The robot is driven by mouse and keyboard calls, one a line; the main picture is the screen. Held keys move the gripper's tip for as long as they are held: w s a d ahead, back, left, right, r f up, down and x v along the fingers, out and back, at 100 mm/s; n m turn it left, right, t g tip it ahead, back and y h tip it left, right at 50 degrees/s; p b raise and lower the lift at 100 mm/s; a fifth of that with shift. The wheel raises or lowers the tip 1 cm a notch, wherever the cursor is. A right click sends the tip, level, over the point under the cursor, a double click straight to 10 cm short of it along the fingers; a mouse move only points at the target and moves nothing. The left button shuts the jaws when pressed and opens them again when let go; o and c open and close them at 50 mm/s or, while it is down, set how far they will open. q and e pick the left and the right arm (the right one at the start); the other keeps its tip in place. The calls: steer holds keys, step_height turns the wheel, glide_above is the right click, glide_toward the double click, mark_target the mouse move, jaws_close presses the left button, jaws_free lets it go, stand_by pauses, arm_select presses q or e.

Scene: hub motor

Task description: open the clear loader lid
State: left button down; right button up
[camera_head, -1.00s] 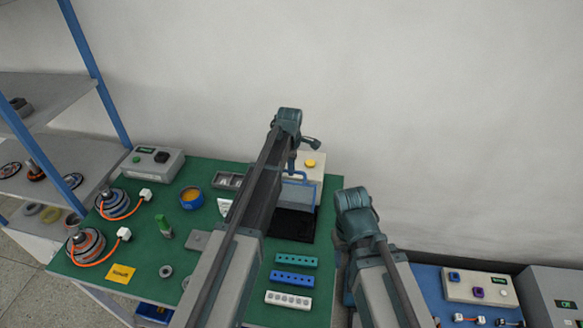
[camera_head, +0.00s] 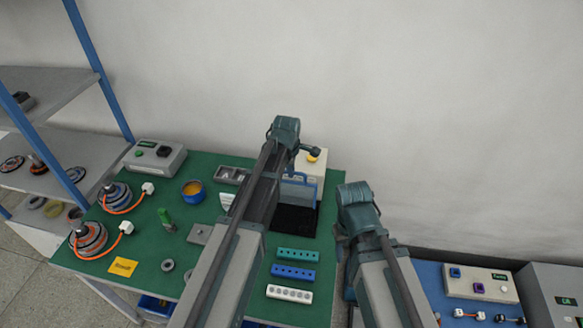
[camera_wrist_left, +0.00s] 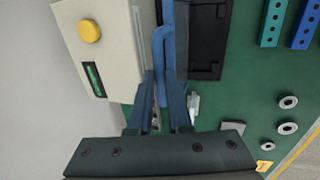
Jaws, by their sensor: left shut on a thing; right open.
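The loader's clear lid (camera_head: 300,188) has a blue frame and stands raised at the back of the black loader bed (camera_head: 296,221), partly behind my left arm in the head view. In the left wrist view, the blue bar of the lid (camera_wrist_left: 160,50) runs down between the fingers of my left gripper (camera_wrist_left: 163,103). The gripper is shut on this bar. The black bed (camera_wrist_left: 207,42) shows just right of the bar. My left fingers are hidden in the head view. My right arm shows right of the table, but its gripper is not visible.
A cream control box (camera_wrist_left: 97,45) with a yellow button stands close beside the gripper. Teal (camera_head: 298,255), blue (camera_head: 293,272) and white (camera_head: 289,293) blocks with holes lie in front of the bed. Motors with orange cables stand at the table's left.

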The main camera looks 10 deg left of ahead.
arm_select(q)
steer(key=c, duration=0.8)
jaws_free()
steer(key=shift+c, duration=0.2)
steer(key=p+v, duration=1.3)
steer(key=shift+s+r, duration=0.15)
steer(key=shift+r, duration=0.2)
steer(key=shift+d+f, duration=0.1)
steer(key=s+d+f+m+g+b, duration=0.1)
steer(key=s+d+f+m+b, duration=0.2)
steer(key=s+f+m+b, duration=0.2)
steer(key=s+d+f+m+g+b, duration=0.1)
steer(key=s+d+f+m+b, duration=0.1)
steer(key=s+f+m+b, duration=0.3)
steer(key=s+d+f+m+g+y+b, duration=0.1)
steer(key=s+d+f+m+b, duration=0.2)
steer(key=s+m, duration=0.9)
step_height(320, 180, down, 3)
steer(key=shift+s+d+f+b, duration=0.1)
steer(key=shift+s+d+b, duration=0.4)
steer(key=shift+b, duration=0.6)
